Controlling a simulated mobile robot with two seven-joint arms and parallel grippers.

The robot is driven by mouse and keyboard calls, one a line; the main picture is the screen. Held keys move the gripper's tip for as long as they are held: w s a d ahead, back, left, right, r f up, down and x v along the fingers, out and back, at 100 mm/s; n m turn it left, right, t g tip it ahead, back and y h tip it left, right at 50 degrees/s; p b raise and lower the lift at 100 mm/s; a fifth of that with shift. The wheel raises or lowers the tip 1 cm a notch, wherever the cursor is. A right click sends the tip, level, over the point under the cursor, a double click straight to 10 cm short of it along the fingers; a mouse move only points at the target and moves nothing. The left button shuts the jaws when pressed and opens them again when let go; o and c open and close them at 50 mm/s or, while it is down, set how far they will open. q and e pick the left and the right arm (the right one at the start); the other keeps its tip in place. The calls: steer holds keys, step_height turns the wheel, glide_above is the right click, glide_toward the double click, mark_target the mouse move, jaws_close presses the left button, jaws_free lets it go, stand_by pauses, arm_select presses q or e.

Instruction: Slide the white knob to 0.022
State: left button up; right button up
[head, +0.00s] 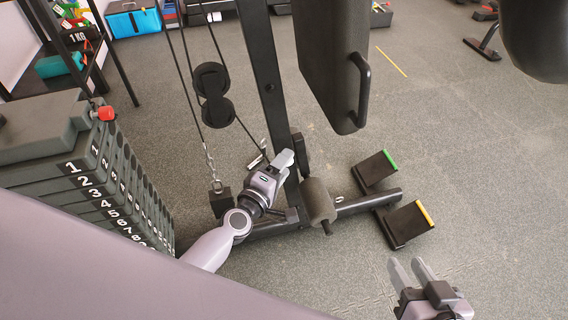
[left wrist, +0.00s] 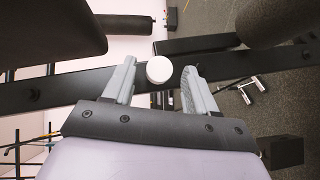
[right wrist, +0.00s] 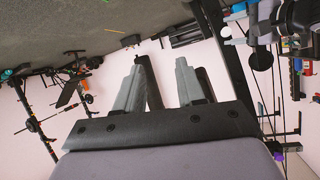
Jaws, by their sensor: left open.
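The white knob (left wrist: 159,69) is a round disc on a dark upright bar of the machine (left wrist: 215,66). In the left wrist view it lies between the two finger tips of my left gripper (head: 284,161), with a gap on each side. The left gripper is open, and I cannot tell how deep the knob sits between the fingers. In the head view I cannot make out the knob; the gripper is beside the black post (head: 262,75). My right gripper (head: 409,269) is open and empty, low at the right of the head view, away from the machine.
A numbered weight stack (head: 95,190) stands at the left. A black pad with a handle (head: 335,60) hangs over the middle. A foam roller (head: 318,200) and two foot plates (head: 410,224) lie near the left gripper. The floor at the right is mostly clear.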

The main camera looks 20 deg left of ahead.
arm_select(q)
steer(key=v, duration=0.6)
steer(key=shift+s+p, duration=0.15)
steer(key=shift+p, duration=0.3)
